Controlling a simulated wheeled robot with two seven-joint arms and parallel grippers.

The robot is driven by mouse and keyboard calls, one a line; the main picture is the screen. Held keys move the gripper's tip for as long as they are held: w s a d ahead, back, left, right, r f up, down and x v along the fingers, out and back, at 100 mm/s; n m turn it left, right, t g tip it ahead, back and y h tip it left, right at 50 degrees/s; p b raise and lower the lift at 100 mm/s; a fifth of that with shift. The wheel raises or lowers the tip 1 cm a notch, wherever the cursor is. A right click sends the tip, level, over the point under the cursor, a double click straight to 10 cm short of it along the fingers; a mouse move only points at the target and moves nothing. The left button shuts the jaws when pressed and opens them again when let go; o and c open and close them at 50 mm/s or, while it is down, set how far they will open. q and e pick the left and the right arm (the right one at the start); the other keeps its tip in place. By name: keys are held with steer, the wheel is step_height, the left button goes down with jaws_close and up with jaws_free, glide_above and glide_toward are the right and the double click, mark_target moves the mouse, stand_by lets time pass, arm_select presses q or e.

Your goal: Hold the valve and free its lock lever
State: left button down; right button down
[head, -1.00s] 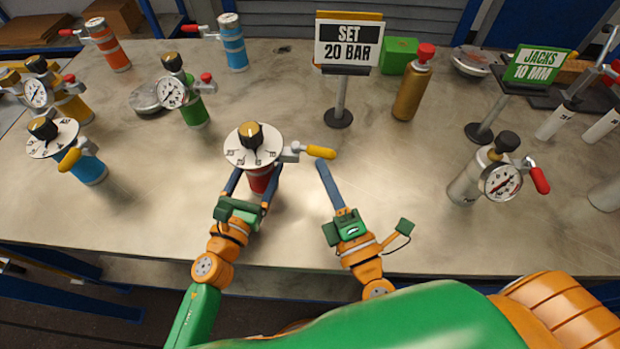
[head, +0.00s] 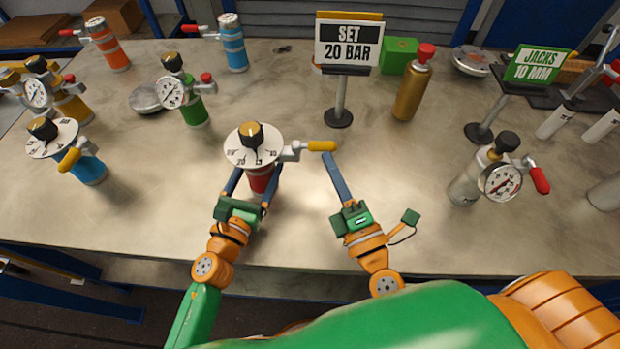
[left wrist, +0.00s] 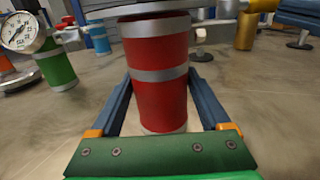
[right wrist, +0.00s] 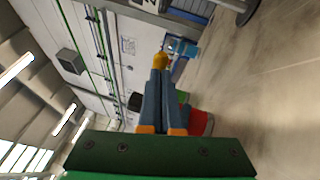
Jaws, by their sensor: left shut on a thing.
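The valve is a red cylinder (left wrist: 158,85) with grey bands, upright on the bench. Its white dial plate (head: 240,155) has a black knob with a gold top (head: 250,134). A lock lever with a yellow grip (head: 321,146) sticks out to the right. My left gripper (head: 256,190) is shut on the red body, one finger on each side. My right gripper (head: 328,156) has its fingers together, with the tips at the near side of the yellow grip. The grip also shows just beyond those tips in the right wrist view (right wrist: 160,62); contact is hard to tell.
A "SET 20 BAR" sign (head: 348,44) stands behind the valve. A green valve (head: 193,108) and a blue one (head: 88,168) stand to the left, a silver one (head: 464,187) to the right. A gold canister (head: 411,92) is at the back.

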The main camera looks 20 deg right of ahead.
steer(key=shift+d, duration=0.1)
steer(key=v, duration=0.4)
steer(key=d+v, duration=0.1)
steer(key=v, duration=0.8)
steer(key=shift+w+d+f, duration=0.15)
steer(key=shift+d+f, duration=0.1)
steer(key=shift+d, duration=0.05)
stand_by(0.7)
arm_select(q)
jaws_free()
